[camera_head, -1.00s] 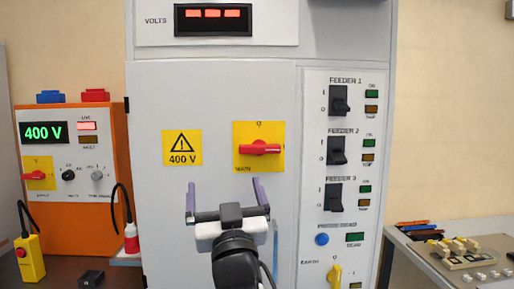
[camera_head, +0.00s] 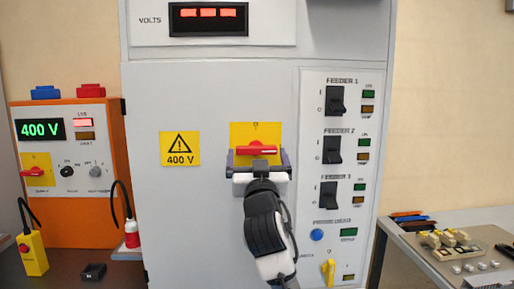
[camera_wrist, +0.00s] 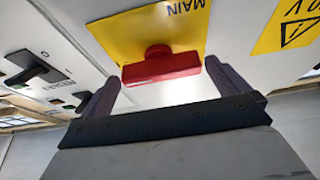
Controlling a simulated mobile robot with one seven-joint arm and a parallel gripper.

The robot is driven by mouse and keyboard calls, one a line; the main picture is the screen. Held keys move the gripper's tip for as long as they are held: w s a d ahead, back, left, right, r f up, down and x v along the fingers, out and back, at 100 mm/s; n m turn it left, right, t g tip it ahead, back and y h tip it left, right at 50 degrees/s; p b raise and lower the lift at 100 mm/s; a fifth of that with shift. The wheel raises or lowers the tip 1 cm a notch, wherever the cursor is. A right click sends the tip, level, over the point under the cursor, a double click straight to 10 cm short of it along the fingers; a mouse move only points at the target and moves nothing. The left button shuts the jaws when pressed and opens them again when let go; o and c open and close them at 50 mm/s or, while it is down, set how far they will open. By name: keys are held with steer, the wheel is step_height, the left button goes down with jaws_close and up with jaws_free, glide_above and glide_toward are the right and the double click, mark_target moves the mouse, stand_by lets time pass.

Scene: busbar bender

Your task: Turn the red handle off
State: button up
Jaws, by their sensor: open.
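The red handle (camera_head: 256,149) sits on a yellow plate (camera_head: 243,131) on the grey cabinet door, and it lies roughly horizontal. In the wrist view the red handle (camera_wrist: 161,67) shows large on its yellow plate (camera_wrist: 125,37) marked MAIN. My gripper (camera_head: 258,158) is just below and in front of the handle in the head view. In the wrist view my gripper (camera_wrist: 160,82) is open, with its two purple-grey fingers spread on either side of the handle. I cannot tell whether either finger touches it.
A smaller red handle (camera_head: 37,171) is on the orange supply box (camera_head: 68,211) at left. Black feeder switches (camera_head: 333,150) line the panel to the right. A 400 V warning sign (camera_head: 180,149) is left of the main handle. A bench (camera_head: 465,220) stands at right.

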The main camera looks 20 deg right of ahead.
steer(key=shift+w+d+r, duration=0.15)
steer(key=shift+w+r, duration=0.1)
steer(key=shift+w, duration=0.4)
steer(key=c, duration=1.1)
